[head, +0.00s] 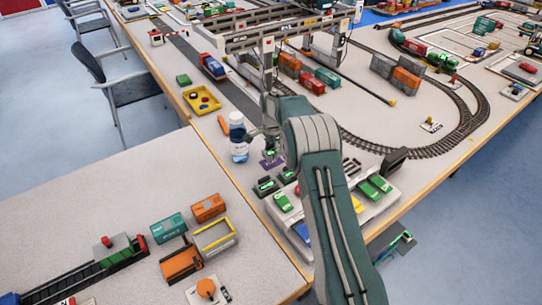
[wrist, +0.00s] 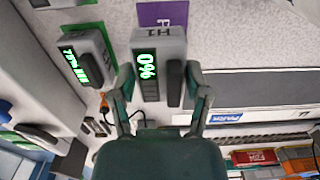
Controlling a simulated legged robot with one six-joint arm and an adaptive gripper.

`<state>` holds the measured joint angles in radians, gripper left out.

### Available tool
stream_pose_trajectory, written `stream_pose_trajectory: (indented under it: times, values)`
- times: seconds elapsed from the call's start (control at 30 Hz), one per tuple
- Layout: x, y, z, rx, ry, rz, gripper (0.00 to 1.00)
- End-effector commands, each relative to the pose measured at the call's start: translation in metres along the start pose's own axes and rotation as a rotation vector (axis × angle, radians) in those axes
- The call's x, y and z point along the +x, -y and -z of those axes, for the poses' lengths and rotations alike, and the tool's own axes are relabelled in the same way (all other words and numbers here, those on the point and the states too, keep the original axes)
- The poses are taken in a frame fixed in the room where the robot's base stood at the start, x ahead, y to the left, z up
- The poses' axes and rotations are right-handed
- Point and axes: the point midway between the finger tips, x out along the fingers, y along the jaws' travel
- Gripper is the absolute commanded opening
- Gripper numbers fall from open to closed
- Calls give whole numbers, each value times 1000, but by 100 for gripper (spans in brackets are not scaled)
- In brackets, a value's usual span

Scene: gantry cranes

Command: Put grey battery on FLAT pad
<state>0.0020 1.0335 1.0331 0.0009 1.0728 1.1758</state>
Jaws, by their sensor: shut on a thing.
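A grey battery (wrist: 147,66) with a lit green percentage display and a dark handle is between the fingers of my gripper (wrist: 160,84) in the wrist view. My gripper is shut on it. Another grey battery (wrist: 80,62) with a green display sits to the left on a green pad (wrist: 99,35). In the head view my gripper (head: 266,137) is beside the purple pad (head: 271,163). I cannot read a FLAT label on any pad.
A clear bottle with a white cap (head: 238,140) stands just left of my gripper. A gantry crane (head: 270,38) rises behind. A yellow tray (head: 203,101) lies farther left.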

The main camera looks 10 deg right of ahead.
Motion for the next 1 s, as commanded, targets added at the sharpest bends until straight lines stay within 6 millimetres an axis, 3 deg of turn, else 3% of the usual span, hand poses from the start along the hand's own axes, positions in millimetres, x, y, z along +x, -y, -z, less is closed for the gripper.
stream_pose_trajectory:
  times: [0.13,0.3,0.63,0.67,0.7,0.73,1.0]
  values:
    - [10,7,-2,-1,0,-1,4]
    - [35,6,-1,0,1,-2,4]
    - [39,6,-1,0,0,0,4]
    - [39,6,-1,0,0,0,71]
    - [39,6,-1,0,0,0,89]
    - [39,6,-1,0,0,0,96]
    - [39,6,-1,0,0,0,96]
